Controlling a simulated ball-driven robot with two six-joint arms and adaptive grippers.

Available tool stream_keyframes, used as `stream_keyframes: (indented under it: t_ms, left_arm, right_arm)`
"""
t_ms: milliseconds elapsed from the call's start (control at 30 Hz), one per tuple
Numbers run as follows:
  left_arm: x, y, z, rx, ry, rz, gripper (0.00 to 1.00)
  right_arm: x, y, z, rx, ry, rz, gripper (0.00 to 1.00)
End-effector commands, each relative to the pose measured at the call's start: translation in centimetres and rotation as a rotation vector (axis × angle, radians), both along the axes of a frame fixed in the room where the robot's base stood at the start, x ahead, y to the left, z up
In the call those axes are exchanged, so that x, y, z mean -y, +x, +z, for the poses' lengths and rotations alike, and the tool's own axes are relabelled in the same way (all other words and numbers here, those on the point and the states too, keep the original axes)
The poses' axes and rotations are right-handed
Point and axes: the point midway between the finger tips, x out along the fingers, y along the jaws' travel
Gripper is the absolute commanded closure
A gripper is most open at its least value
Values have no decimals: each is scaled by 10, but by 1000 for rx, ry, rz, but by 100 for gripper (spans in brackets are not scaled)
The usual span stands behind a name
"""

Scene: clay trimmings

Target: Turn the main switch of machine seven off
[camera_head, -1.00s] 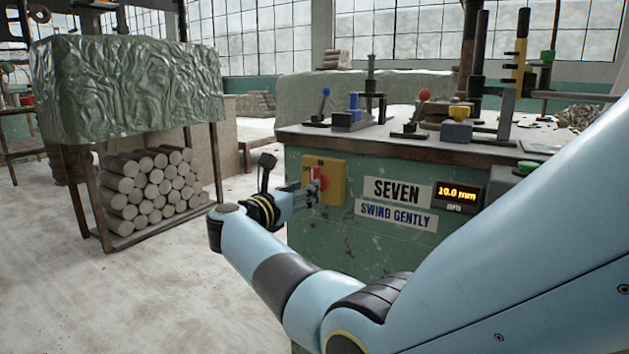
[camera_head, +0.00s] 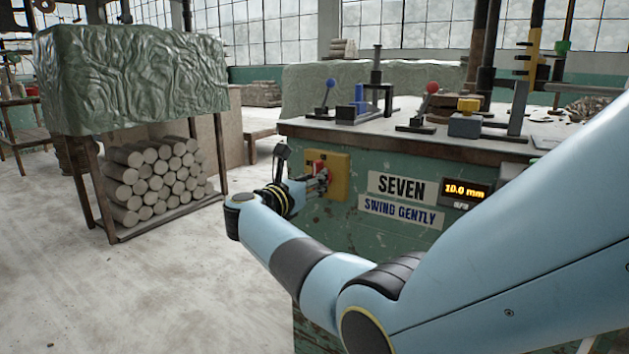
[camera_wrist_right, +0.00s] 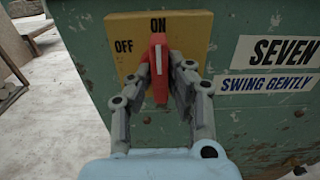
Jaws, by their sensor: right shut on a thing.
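The main switch is a red handle (camera_wrist_right: 158,82) with a white line, on a yellow plate (camera_wrist_right: 195,30) marked OFF and ON. The handle stands nearly upright, its line pointing up near ON. In the head view the yellow plate (camera_head: 342,178) is on the green front of machine seven (camera_head: 345,238), left of its SEVEN sign (camera_head: 402,187). My right gripper (camera_head: 320,181) is at the plate. In the right wrist view my right gripper (camera_wrist_right: 161,68) is shut on the handle, one finger on each side. My left gripper is not in view.
Levers with blue (camera_head: 331,83) and red (camera_head: 432,87) knobs stand on the machine's top. A display (camera_head: 466,191) reads 10.0 mm. A covered rack (camera_head: 130,80) with stacked clay rolls (camera_head: 155,180) stands at left. The floor (camera_head: 170,290) in front is clear.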

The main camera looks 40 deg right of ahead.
Motion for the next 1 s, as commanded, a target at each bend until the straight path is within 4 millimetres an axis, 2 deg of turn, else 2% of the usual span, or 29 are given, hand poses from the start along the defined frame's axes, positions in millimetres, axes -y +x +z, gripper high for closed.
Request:
stream_keyframes:
  t_ms: [267,467,667,1000]
  left_arm:
    - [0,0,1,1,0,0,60]
    - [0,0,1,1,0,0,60]
    - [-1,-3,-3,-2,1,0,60]
    - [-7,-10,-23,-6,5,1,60]
  right_arm:
    - [0,0,0,-21,-9,1,100]
    - [0,0,0,-103,-43,1,100]
    - [-1,1,1,-250,-103,1,100]
    - [-1,2,1,-547,-227,1,100]
